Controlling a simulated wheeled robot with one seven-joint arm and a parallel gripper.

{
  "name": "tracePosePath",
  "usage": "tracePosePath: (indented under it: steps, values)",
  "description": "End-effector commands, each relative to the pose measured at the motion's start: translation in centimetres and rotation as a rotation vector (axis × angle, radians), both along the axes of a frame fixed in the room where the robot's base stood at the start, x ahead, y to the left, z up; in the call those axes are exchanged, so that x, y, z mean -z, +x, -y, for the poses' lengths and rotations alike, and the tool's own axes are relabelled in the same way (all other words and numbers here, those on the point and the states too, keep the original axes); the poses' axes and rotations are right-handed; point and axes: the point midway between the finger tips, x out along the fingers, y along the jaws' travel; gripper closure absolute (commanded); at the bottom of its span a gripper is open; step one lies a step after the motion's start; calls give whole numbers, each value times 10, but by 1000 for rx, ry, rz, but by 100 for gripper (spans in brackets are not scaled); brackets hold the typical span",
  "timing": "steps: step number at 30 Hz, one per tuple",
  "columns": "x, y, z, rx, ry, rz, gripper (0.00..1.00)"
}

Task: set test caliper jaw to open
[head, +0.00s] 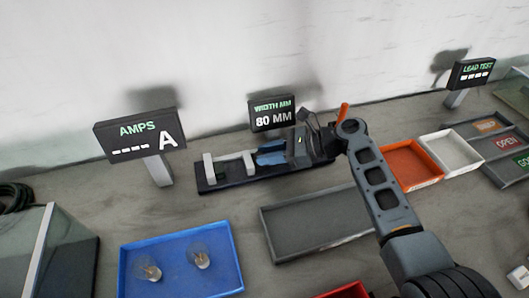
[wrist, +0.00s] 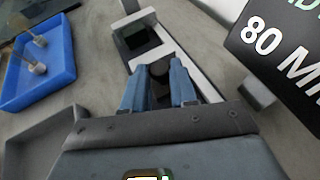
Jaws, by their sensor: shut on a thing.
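The test caliper (head: 212,187) is a dark bed with two pale upright jaws, the left jaw (head: 209,170) and the right jaw (head: 249,162), standing apart. Its display (head: 272,113) reads 80 MM and also shows in the wrist view (wrist: 275,45). My gripper (head: 262,157) reaches in from the right, low over the bed beside the right jaw. In the wrist view my gripper's blue fingers (wrist: 158,70) are shut on a dark round knob (wrist: 160,72) over the caliper's pale slide. The fingers and wrist hide the bed's right part.
An AMPS display (head: 139,134) stands left of the caliper. A blue tray (head: 135,285) with two bulb-like parts, an empty grey tray (head: 315,222), an orange tray (head: 408,160) and a white tray (head: 450,150) lie around. A LEAD TEST display (head: 471,73) stands at the back right.

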Motion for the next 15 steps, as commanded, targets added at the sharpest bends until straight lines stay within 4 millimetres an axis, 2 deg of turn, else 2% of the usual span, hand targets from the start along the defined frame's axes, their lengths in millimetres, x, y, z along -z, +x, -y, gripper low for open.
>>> tracePosePath:
  steps: [1,8,15]
  values:
    - [0,2,4,7,0,1,72]
    - [0,1,3,6,-1,0,50]
    - [0,1,3,5,0,0,49]
